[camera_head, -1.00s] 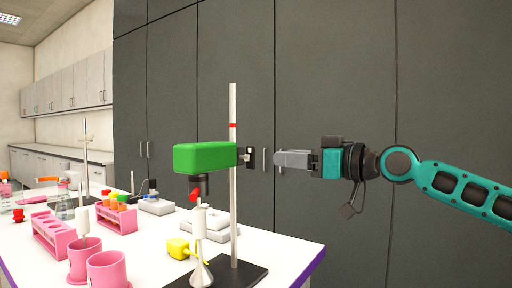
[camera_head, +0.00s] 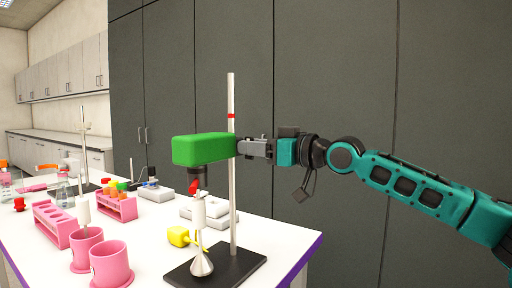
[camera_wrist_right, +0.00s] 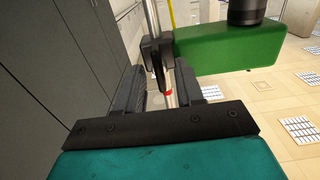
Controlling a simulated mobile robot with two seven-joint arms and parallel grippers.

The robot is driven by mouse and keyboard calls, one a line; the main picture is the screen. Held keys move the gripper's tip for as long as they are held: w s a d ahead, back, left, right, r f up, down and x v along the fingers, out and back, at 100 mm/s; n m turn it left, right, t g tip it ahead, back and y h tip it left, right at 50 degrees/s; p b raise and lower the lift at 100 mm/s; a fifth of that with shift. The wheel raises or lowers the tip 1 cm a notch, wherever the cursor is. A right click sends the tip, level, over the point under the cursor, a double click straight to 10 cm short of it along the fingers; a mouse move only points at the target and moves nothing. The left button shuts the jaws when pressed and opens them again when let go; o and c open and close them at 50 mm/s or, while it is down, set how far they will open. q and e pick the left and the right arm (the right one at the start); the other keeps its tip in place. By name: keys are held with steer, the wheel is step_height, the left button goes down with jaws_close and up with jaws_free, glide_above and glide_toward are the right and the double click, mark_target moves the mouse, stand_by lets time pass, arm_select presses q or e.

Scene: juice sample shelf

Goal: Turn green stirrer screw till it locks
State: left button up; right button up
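The green stirrer (camera_head: 203,149) is mounted on an upright metal rod (camera_head: 232,185) with a red ring, above a black base plate (camera_head: 225,268). Its dark clamp with the screw (camera_wrist_right: 157,60) shows in the right wrist view, beside the green body (camera_wrist_right: 230,48). My right gripper (camera_head: 246,147) reaches in from the right at the stirrer's height and covers the screw in the head view. In the wrist view, the right gripper's (camera_wrist_right: 168,92) fingers stand apart, with the screw in the gap between them. I cannot tell whether they touch it. My left gripper is out of view.
A yellow object (camera_head: 179,237), pink beakers (camera_head: 111,265) and pink racks (camera_head: 52,222) are to the left on the white table. Dark cabinets (camera_head: 340,90) stand behind; the space right of the rod holds only my arm.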

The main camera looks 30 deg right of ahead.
steer(key=c, duration=0.6)
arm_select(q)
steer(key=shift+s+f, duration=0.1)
arm_select(e)
jaws_close()
arm_select(q)
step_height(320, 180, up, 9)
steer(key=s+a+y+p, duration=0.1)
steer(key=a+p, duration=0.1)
steer(key=p, duration=1.1)
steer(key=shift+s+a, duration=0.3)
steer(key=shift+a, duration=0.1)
arm_select(e)
steer(key=shift+w+d+f+m, duration=0.1)
steer(key=shift+d+m, duration=0.05)
steer(key=shift+m, duration=4.3)
steer(key=shift+d+m, duration=0.1)
steer(key=shift+m, duration=4.35)
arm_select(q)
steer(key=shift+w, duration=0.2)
